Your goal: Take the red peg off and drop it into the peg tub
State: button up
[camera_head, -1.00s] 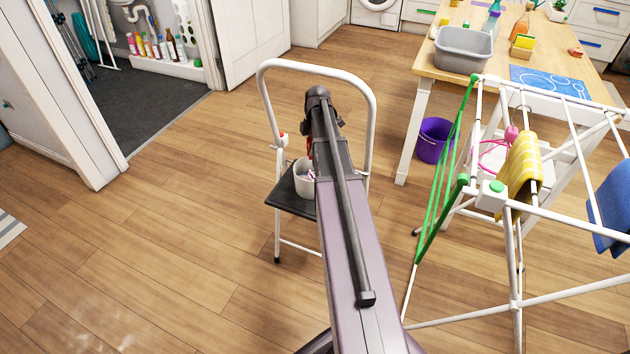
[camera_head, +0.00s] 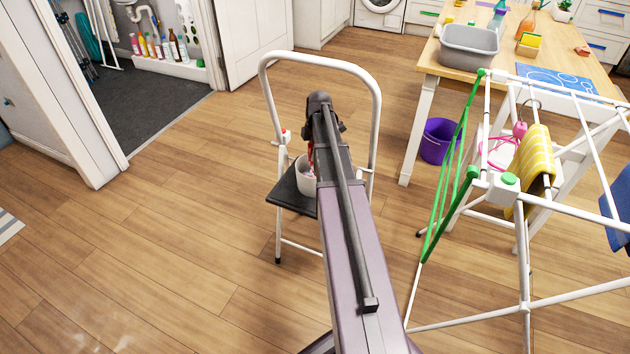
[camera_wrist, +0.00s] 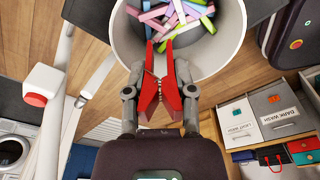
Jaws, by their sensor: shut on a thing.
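My gripper (camera_wrist: 160,92) is shut on the red peg (camera_wrist: 148,88), with a dark grey finger on each side of it. The peg's tips point toward the peg tub (camera_wrist: 231,55), a whitish round tub with several coloured pegs (camera_wrist: 176,17) inside. In the wrist view the tips overlap the tub's near rim and opening; the height between them is hard to tell. In the head view the tub (camera_head: 304,178) stands on the step stool's dark step, partly hidden by my arm. A bit of red shows beside my gripper there.
The white-framed step stool (camera_head: 376,100) has a tall hoop behind the tub. A drying rack (camera_head: 523,260) with a yellow cloth (camera_head: 533,160) stands at right. A table (camera_head: 425,95) and purple bucket (camera_head: 438,140) are behind it. The wooden floor at left is clear.

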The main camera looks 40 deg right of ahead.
jog(key=shift+f+b, duration=0.75)
jog(key=shift+f, duration=0.3)
jog(key=o, duration=0.8)
jog(key=shift+r, duration=0.15)
